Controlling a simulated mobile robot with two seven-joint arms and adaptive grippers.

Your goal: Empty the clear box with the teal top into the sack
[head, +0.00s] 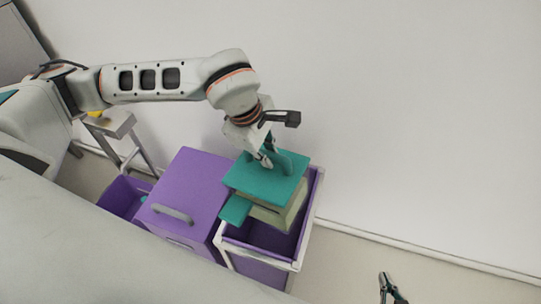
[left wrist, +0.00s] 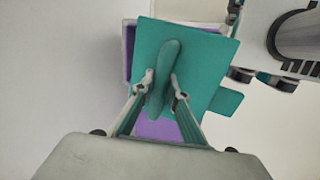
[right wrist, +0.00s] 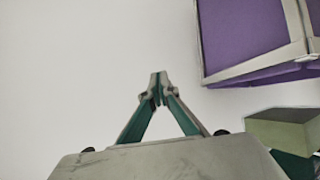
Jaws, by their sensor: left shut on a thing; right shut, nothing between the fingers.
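The clear box (head: 270,214) has a teal top (head: 283,185) with an upright teal handle (left wrist: 169,55). My left gripper (head: 267,158) is shut on this handle, as its wrist view (left wrist: 163,86) also shows. The box hangs over the sack (head: 258,268), a purple open-topped bag in a white frame. A teal flap (head: 235,210) juts from the box's near left side. The box's contents cannot be made out. My right gripper (head: 384,279) is shut and empty, low to the right of the sack; its wrist view (right wrist: 157,77) shows the fingertips together.
A purple lidded bin (head: 190,190) with a grey handle stands just left of the sack. An open purple container (head: 122,197) is further left, by a grey stand (head: 112,123). A white wall (head: 420,110) is behind. The floor right of the sack is clear.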

